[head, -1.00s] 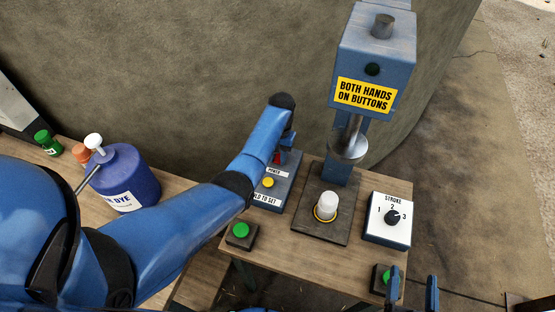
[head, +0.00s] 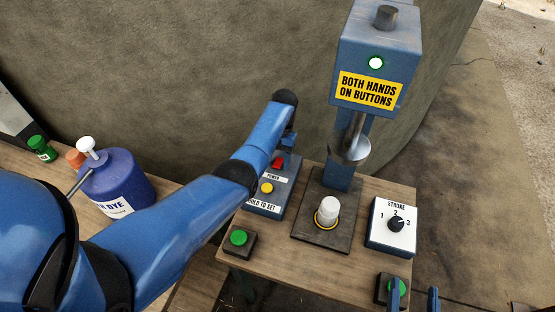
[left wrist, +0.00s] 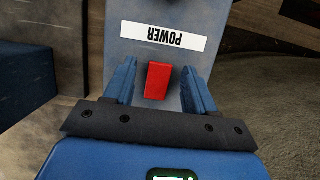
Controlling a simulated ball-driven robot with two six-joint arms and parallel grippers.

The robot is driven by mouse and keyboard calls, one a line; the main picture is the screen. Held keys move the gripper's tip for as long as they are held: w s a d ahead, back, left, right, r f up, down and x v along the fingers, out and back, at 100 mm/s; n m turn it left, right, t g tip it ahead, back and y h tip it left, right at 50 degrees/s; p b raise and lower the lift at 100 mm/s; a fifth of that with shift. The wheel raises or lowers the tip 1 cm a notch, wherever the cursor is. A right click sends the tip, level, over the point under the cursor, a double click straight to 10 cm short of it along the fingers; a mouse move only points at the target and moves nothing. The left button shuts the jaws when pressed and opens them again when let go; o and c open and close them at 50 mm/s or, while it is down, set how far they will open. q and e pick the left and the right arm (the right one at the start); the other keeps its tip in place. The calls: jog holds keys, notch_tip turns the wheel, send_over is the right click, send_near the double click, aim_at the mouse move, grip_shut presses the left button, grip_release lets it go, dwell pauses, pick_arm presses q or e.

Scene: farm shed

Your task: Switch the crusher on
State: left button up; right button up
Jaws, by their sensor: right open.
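The red power switch (head: 278,162) is on the grey-blue control box (head: 266,206), above a yellow button. In the left wrist view the red switch (left wrist: 158,80) lies between the fingers of my left gripper (left wrist: 159,85), near the POWER label. The fingers are apart, with gaps at both sides of the switch. In the head view my left arm partly hides that gripper. My right gripper (head: 413,298) is open at the bottom edge, near the right green button (head: 397,287).
A white piece (head: 328,210) stands in a yellow ring under the ram. A stroke dial box (head: 391,238) is to its right. A left green button (head: 239,237) sits at the bench's front left. A blue dye jar (head: 118,180) stands at the left.

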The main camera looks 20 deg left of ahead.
aim_at(279, 161)
pick_arm(q)
jog(key=shift+r, duration=0.1)
jog(key=b+v, duration=0.1)
jog(key=v, duration=0.4)
jog(key=shift+w+r, duration=0.1)
jog(key=shift+r, duration=0.05)
jog(key=shift+p+v, duration=0.9)
jog(key=shift+v, duration=1.75)
